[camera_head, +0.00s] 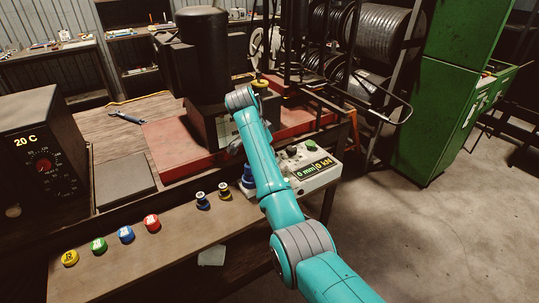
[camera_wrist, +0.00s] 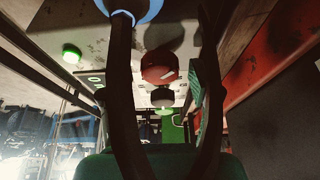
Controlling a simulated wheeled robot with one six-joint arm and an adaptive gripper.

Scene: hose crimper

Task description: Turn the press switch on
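The press control box (camera_head: 318,172) sits at the bench's right edge, with a display reading 0 mm and 0 kN. A green button (camera_head: 311,145) and a dark knob (camera_head: 291,150) are on its top. In the wrist view a red knob (camera_wrist: 160,66) shows between my fingers, with a dark round knob (camera_wrist: 162,97) below it and a lit green button (camera_wrist: 72,53) to the left. I cannot tell which one is the press switch. My gripper (camera_wrist: 163,14) has its two dark fingers apart, with nothing clearly held. In the head view my arm hides part of the box.
The black press (camera_head: 205,55) stands on a red base (camera_head: 172,150) behind the box. A blue object (camera_head: 248,180) is close beside the box, and its rim (camera_wrist: 145,10) is near my left finger. Two small dies (camera_head: 213,196) and several coloured caps (camera_head: 126,234) line the bench front.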

